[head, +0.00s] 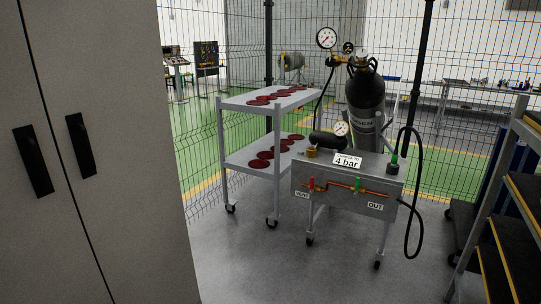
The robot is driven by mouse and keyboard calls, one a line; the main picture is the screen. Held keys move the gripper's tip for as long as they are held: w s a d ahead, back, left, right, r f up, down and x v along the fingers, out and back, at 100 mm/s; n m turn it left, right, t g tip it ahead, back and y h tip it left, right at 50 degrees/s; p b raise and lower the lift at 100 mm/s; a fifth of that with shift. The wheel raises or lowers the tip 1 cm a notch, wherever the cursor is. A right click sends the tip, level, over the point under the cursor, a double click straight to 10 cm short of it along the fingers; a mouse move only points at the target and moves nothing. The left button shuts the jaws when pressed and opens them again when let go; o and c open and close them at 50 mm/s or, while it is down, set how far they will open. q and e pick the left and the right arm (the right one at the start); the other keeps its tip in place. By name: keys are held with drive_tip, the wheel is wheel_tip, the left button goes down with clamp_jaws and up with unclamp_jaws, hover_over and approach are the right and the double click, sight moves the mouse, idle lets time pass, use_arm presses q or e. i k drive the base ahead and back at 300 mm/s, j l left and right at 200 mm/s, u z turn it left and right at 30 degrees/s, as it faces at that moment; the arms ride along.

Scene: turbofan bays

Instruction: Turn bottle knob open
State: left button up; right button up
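A dark gas bottle (366,96) stands upright behind a grey cart. Its valve and knob (361,53) are at the top, too small to tell whether open or shut. A black hose runs down from the regulator to the cart. Neither of my grippers shows in the head view.
The grey cart (322,189) carries a "4 bar" sign, VENT and OUT labels and another gauge (341,128). A shelf trolley (254,158) with red discs stands left of it. A grey cabinet (105,220) fills the left; steps (516,235) stand right. Floor ahead is clear.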

sight(362, 55)
drive_tip(key=i, duration=1.4)
